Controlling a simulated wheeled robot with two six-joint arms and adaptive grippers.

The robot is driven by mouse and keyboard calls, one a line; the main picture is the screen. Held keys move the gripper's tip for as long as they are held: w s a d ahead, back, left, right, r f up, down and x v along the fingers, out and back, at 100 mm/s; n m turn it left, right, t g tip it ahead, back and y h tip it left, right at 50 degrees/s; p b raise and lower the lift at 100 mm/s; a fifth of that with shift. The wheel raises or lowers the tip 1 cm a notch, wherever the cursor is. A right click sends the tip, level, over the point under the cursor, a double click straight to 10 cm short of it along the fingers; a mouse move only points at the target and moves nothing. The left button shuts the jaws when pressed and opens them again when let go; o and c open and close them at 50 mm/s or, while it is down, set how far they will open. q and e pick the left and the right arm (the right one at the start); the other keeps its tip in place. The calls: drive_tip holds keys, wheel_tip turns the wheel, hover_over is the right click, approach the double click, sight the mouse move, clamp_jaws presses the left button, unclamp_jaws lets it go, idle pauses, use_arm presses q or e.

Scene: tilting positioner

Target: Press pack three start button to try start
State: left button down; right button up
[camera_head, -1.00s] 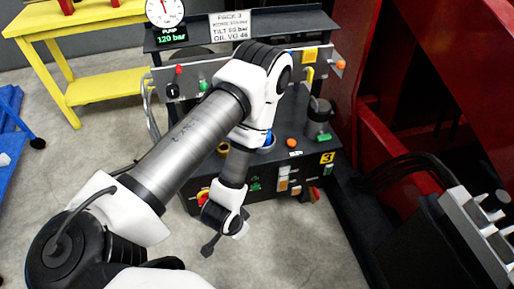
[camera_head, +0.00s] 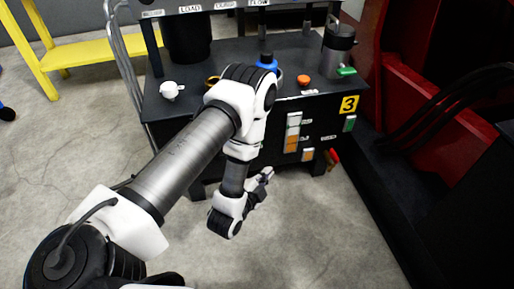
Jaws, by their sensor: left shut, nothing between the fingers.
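Pack three is a dark cabinet (camera_head: 225,66) with a yellow "3" label (camera_head: 349,104) on its front face. A green button-like piece (camera_head: 349,124) sits below the label near the right front corner. I cannot read whether it is marked start. White and orange indicators (camera_head: 293,132) are left of it. My left gripper (camera_head: 266,176) is shut and empty, low in front of the cabinet, left of and below the green piece and apart from it. My left arm hides the left part of the front face. My right gripper is out of view.
On the cabinet top are an orange knob (camera_head: 304,80), a blue-capped part (camera_head: 267,63), a white valve-like fitting (camera_head: 171,91) and a grey cylinder (camera_head: 338,50). A red frame (camera_head: 420,130) stands to the right. Concrete floor is open in front.

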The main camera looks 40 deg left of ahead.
use_arm(q)
drive_tip(key=w+a, duration=0.5)
drive_tip(key=a, duration=0.1)
drive_tip(key=shift+w+a, duration=0.35)
idle(1.4)
drive_tip(key=shift+w+a+p, duration=0.3)
drive_tip(key=shift+p, duration=0.15)
